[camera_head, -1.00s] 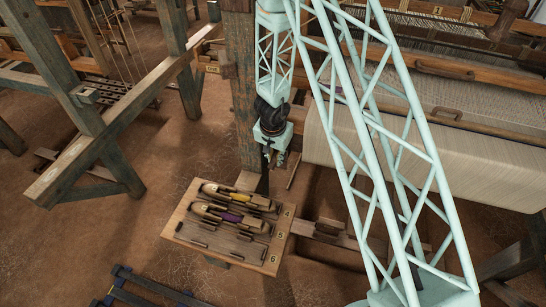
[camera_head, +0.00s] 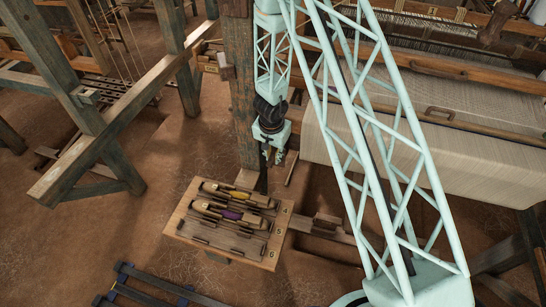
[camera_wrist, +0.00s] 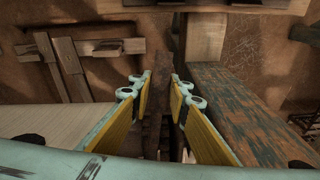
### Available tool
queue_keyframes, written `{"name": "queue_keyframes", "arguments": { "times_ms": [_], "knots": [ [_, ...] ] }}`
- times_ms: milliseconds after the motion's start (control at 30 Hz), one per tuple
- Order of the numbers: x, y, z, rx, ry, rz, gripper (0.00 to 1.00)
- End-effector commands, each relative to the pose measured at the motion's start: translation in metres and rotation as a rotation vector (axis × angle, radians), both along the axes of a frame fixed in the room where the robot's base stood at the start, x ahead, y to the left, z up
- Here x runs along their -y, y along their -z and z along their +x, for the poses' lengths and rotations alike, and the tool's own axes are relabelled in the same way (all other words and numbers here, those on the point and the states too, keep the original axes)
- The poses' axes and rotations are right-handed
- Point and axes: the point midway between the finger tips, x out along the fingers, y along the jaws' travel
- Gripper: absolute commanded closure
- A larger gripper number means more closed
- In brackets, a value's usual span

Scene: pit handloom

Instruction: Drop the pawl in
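My gripper (camera_wrist: 159,82) points down beside a worn, blue-green wooden post (camera_wrist: 235,110). In the wrist view its two yellow-padded fingers stand apart, with a gap between the tips. A dark, narrow wooden piece (camera_wrist: 157,130) shows in that gap; I cannot tell if it is the pawl, and neither pad clearly touches it. In the head view my gripper (camera_head: 273,155) hangs small and dark in front of the post (camera_head: 245,90), above and behind the shuttle board. No pawl can be made out for certain there.
A numbered wooden board (camera_head: 205,257) with two shuttles stands in front of the post. The loom with pale cloth (camera_head: 400,140) is on the right. A slanted timber beam (camera_head: 110,120) is on the left. Bare earth floor (camera_head: 110,230) lies between.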

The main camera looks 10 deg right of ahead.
Motion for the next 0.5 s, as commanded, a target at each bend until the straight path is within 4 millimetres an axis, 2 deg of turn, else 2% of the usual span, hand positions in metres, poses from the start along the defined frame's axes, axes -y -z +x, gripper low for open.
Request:
{"name": "queue_keyframes", "arguments": {
  "times_ms": [33, 133, 500],
  "knots": [
    [-0.0003, -0.0020, 0.0032, 0.005, 0.000, 0.000, 0.80],
    [-0.0003, -0.0012, 0.0018, 0.003, 0.000, 0.001, 0.71],
    [-0.0001, 0.0000, -0.0009, -0.002, 0.000, 0.001, 0.71]
  ]
}}
